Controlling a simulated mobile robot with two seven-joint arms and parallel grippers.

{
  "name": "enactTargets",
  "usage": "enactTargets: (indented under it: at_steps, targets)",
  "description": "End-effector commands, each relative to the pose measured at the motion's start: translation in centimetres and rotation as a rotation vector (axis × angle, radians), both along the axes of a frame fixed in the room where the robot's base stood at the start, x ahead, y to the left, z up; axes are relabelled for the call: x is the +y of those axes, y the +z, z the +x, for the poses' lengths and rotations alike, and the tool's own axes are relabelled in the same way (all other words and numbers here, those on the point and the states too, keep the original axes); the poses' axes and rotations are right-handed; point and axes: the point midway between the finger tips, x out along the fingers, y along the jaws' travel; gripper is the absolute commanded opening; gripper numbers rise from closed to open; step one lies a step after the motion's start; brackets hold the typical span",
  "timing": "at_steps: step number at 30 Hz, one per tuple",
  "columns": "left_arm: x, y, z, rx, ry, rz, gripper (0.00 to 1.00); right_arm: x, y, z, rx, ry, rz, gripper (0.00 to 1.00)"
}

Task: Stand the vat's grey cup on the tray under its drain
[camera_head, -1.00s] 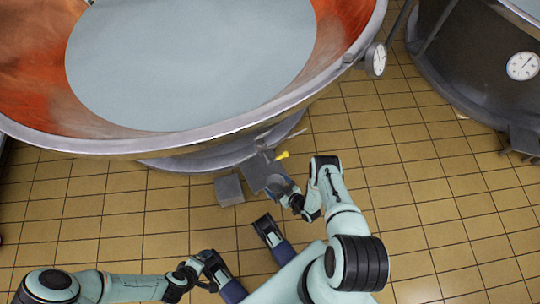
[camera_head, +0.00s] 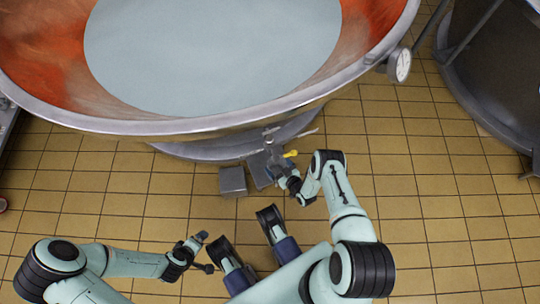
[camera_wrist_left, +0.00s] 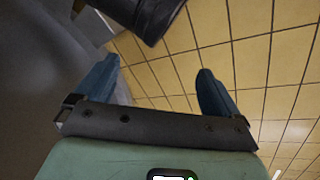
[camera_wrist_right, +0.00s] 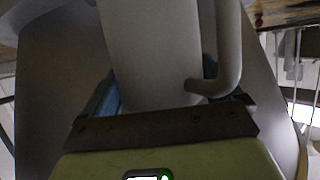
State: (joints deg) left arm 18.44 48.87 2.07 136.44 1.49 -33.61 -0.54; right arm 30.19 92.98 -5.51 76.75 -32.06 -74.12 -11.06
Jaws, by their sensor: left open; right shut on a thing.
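The copper vat (camera_head: 40,117) fills the top of the head view, with its drain (camera_head: 270,142) and yellow handle (camera_head: 291,154) low on the front. A dark grey tray (camera_head: 258,170) shows on the floor below the drain. My right gripper (camera_head: 272,170) is at the tray's right side, under the drain. In the right wrist view it is shut on the grey cup (camera_wrist_right: 150,50), whose handle is on the right. The cup's base and any contact with the tray are hidden. My left gripper (camera_head: 202,238) is open and empty over the floor; its fingers show apart in the left wrist view (camera_wrist_left: 160,85).
A grey block (camera_head: 232,181) stands on the floor just left of the tray. The vat's rim with a dial gauge (camera_head: 399,65) overhangs above. A second vat (camera_head: 490,80) stands at the right. The tiled floor between is clear.

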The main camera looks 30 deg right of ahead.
Motion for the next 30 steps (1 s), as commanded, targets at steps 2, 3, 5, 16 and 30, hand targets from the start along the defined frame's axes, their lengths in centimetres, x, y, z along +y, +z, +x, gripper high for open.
enactTargets:
  at_steps: [2, 3, 5, 16, 30]
  targets:
    - [0.1, -0.2, 0.3, -0.007, 0.003, 0.003, 0.96, 0.0, 0.0, 0.7, -0.001, 0.0, 0.0, 0.42]
    - [0.2, -0.2, 0.4, -0.009, 0.004, 0.005, 0.96, 0.0, 0.0, 0.9, -0.001, -0.001, 0.0, 0.42]
    - [0.3, -0.3, 0.5, -0.014, 0.005, 0.007, 0.96, 0.1, 0.0, 1.5, -0.003, -0.001, 0.0, 0.42]
    - [1.1, -3.5, -1.3, 0.054, 0.018, 0.015, 0.96, 0.4, -1.3, 6.0, 0.001, -0.001, 0.0, 0.42]
    - [1.2, -3.9, -1.9, 0.075, 0.017, 0.013, 0.96, 0.4, -1.6, 6.0, -0.001, -0.001, 0.0, 0.42]
